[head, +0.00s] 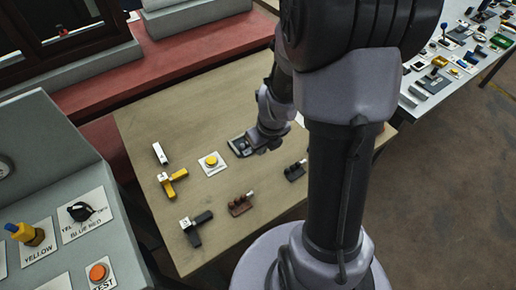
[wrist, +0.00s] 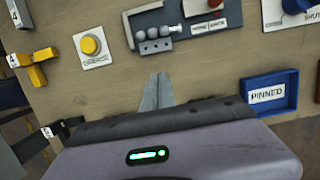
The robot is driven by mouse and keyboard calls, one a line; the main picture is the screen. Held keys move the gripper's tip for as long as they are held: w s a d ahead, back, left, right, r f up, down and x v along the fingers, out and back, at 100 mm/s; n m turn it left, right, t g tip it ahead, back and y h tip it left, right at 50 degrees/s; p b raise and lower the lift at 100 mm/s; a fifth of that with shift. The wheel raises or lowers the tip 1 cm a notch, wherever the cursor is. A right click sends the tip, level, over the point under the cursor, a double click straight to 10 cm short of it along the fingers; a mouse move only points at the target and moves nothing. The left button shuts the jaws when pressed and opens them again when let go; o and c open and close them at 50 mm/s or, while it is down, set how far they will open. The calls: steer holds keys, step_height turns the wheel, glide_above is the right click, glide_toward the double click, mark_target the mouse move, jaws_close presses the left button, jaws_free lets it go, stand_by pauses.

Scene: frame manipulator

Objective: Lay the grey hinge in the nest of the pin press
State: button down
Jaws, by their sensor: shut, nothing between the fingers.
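A grey hinge (wrist: 155,42) with round knuckles and dark holes in its lower leaf sits at the dark grey plate of the pin press (wrist: 186,18) in the wrist view. Whether it is fully seated in the nest I cannot tell. My gripper (wrist: 158,90) is shut and empty, its fingertips just below the hinge in the picture and apart from it. In the head view my wrist (head: 268,132) hides part of the press area.
A yellow button (wrist: 90,45) is left of the press. A blue PINNED tray (wrist: 292,90) stands right. A brown piece (head: 240,204) lies near the front edge.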

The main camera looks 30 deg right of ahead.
mark_target(246, 152)
steer(key=b+x, duration=0.2)
steer(key=x, duration=0.2)
steer(key=shift+f, duration=0.35)
steer(key=w, duration=0.1)
steer(key=w+b, duration=0.1)
steer(key=w, duration=0.1)
steer(key=shift+w+a+f, duration=0.1)
steer(key=shift+w+f, duration=0.05)
steer(key=shift+f, duration=0.05)
steer(key=shift+w+r, duration=0.1)
steer(key=shift+w, duration=0.4)
steer(key=w+p, duration=0.2)
steer(key=shift+w+r+p, duration=0.2)
steer(key=shift+w+p, duration=0.1)
steer(key=shift+w+f, duration=0.2)
steer(key=shift+w, duration=0.25)
steer(key=shift+a, duration=0.1)
